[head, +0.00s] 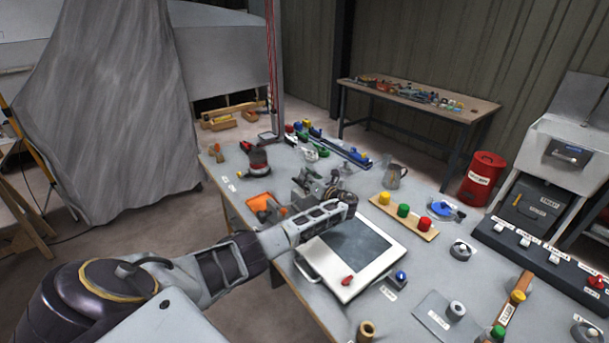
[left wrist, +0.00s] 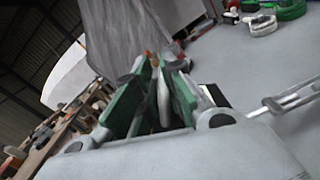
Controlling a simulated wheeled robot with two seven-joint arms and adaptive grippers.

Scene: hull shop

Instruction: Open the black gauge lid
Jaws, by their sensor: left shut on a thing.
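My left gripper (head: 306,180) is at the far left of the bench, above and behind a white-framed panel. In the left wrist view its green-padded fingers (left wrist: 155,75) are closed on a thin pale piece (left wrist: 163,97), which I take to be part of the gauge lid. A small black part (left wrist: 215,96) shows just right of the fingers. The gripper and wrist hide most of the gauge in the head view, so I cannot tell how far its lid is raised. My right gripper is in neither view.
The white-framed panel (head: 394,256) with a dark face lies in front of the gripper. An orange tray (head: 259,201) and a red-and-dark tool (head: 258,158) lie to its left. A wooden strip with coloured knobs (head: 407,221) lies to its right. Bench is clear around the metal jug (head: 393,176).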

